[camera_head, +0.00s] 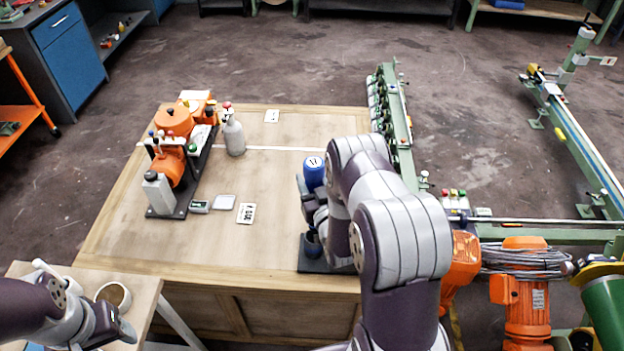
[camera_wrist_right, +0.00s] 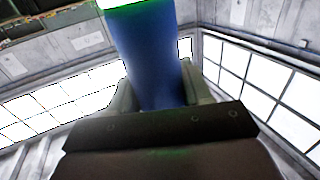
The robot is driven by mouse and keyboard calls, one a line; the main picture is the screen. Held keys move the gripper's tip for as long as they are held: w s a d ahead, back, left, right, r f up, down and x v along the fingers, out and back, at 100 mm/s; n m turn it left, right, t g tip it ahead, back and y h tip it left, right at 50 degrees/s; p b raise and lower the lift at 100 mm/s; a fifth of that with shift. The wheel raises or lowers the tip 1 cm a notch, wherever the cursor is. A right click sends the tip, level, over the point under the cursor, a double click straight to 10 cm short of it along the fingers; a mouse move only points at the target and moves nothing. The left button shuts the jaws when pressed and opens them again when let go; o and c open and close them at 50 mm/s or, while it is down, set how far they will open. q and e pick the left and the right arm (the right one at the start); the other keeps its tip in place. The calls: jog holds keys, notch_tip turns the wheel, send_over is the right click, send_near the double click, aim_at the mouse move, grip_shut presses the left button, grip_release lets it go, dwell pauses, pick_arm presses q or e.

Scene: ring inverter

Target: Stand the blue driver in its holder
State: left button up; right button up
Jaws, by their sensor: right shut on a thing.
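The blue driver (camera_head: 314,172) is upright over the right part of the wooden table, its labelled round end up. My right gripper (camera_head: 311,200) is shut around it; in the right wrist view the blue body (camera_wrist_right: 150,65) stands between the two fingers. The dark holder base (camera_head: 312,267) lies at the table's front right, with a small dark-blue round part (camera_head: 312,243) on it. My arm hides part of the holder, so I cannot tell whether the driver touches it. My left gripper (camera_head: 122,333) is at the lower left, away from both; its jaws are unclear.
An orange pump unit (camera_head: 172,135) and a grey bottle (camera_head: 234,136) stand at the table's back left. Small cards (camera_head: 246,213) lie mid-table. A cup (camera_head: 114,295) sits on a side table at the lower left. Green machinery (camera_head: 393,110) borders the right. The table's front left is clear.

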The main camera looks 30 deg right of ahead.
notch_tip(320, 180, down, 13)
jog(key=b, duration=1.1)
jog(key=shift+f, duration=0.2)
jog(key=o, duration=1.4)
jog(key=shift+f, duration=0.15)
jog(key=s+a+b, duration=0.1)
jog(key=s+a, duration=0.1)
jog(key=s, duration=1)
jog(key=shift+s+a+b, duration=0.2)
jog(key=shift+s+b, duration=0.05)
jog(key=shift+b, duration=0.1)
